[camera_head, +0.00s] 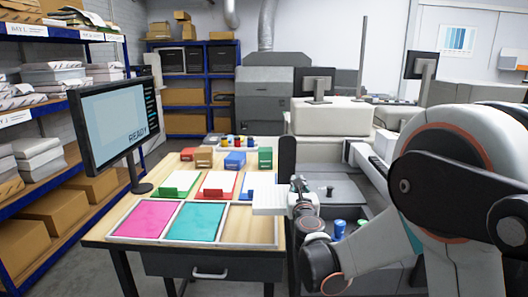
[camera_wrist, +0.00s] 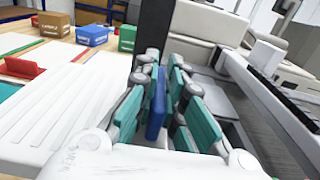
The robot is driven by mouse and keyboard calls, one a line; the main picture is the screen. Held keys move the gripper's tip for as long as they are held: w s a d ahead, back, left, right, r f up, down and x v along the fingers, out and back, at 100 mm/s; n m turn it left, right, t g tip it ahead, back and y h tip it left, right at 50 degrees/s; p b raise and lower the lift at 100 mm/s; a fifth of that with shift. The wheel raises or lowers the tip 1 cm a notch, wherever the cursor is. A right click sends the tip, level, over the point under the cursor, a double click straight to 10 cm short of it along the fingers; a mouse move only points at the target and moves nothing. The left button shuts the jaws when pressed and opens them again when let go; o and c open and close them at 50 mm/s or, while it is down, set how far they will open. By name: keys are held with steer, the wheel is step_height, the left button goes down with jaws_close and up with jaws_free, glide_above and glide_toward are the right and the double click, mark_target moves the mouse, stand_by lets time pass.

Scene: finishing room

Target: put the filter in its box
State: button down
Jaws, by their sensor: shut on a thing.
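The filter, a pale ribbed panel (camera_head: 268,201), is up at the right end of the worktable, just left of my gripper (camera_head: 300,192). In the wrist view the filter (camera_wrist: 65,115) fills the left side. There my gripper (camera_wrist: 160,100) has its teal pads closed around an upright blue piece (camera_wrist: 156,103). This looks like the filter's grip tab, but the join is hidden. Small labelled boxes stand at the table's back: red (camera_head: 187,154), brown (camera_head: 205,157), blue (camera_head: 235,160) and green (camera_head: 265,157). I cannot tell which is the filter's box.
A monitor reading READY (camera_head: 125,115) stands at the left. Pink (camera_head: 148,219), teal (camera_head: 193,221) and bare wooden (camera_head: 248,226) framed trays line the table front. White sheets with green (camera_head: 170,191) and red (camera_head: 214,193) clips lie behind. A dark post (camera_head: 287,160) rises near my gripper.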

steer(key=s+d+f, duration=0.5)
steer(key=s+d, duration=0.1)
steer(key=d, duration=0.3)
steer(key=shift+s+f, duration=0.15)
steer(key=shift+f, duration=0.15)
steer(key=shift+d+r, duration=0.1)
steer(key=shift+r, duration=0.05)
